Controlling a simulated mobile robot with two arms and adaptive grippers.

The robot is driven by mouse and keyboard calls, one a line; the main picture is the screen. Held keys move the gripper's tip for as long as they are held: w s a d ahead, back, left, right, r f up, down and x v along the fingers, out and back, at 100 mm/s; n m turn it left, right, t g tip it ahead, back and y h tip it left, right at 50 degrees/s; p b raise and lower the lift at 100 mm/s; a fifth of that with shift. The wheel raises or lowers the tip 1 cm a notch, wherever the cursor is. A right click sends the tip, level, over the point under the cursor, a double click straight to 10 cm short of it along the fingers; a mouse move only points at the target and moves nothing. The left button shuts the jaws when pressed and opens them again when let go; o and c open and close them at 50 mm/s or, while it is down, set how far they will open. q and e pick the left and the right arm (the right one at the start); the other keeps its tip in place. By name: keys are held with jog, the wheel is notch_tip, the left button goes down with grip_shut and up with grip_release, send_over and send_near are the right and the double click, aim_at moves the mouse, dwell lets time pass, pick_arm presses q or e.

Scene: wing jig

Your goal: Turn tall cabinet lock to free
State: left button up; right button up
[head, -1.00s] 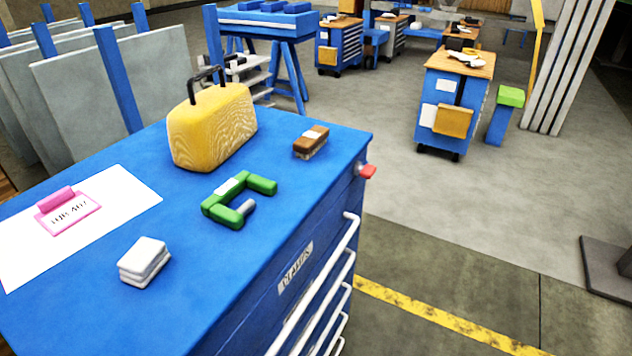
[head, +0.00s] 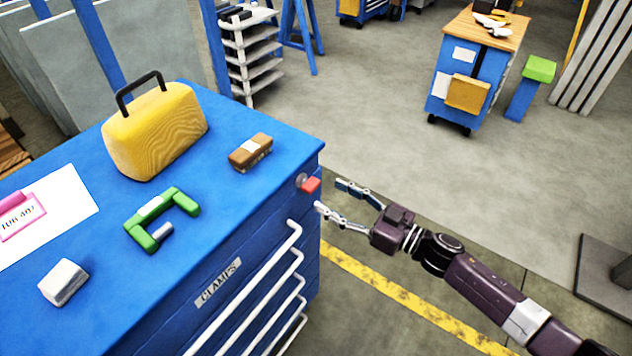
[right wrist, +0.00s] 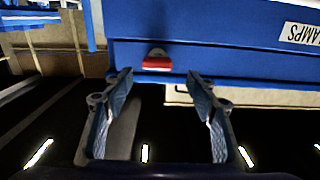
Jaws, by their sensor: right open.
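The blue tall cabinet (head: 225,215) stands at the left in the head view, with a "CLAMPS" label on its side. Its lock (head: 310,185) is a red knob near the top corner of the drawer side. In the right wrist view the red lock (right wrist: 156,62) shows ahead, between and beyond the fingertips. My right gripper (head: 329,196) is open and empty, its fingers pointing at the lock from the right. In the right wrist view the right gripper (right wrist: 160,82) appears apart from the lock. My left gripper is not in view.
On the cabinet top are a yellow case (head: 155,135), a brown brush-like block (head: 250,152), a green clamp (head: 150,235), a white block (head: 63,282) and a paper sheet (head: 75,205). White drawer handles (head: 272,265) stick out below the lock.

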aim_at(316, 187)
jog(key=x, duration=0.4)
jog(key=shift+w+p, duration=0.3)
jog(key=shift+p, duration=0.1)
jog(key=shift+w+a, duration=0.35)
jog(key=shift+a, duration=0.3)
jog(key=shift+d, duration=0.1)
jog(key=c, duration=1.2)
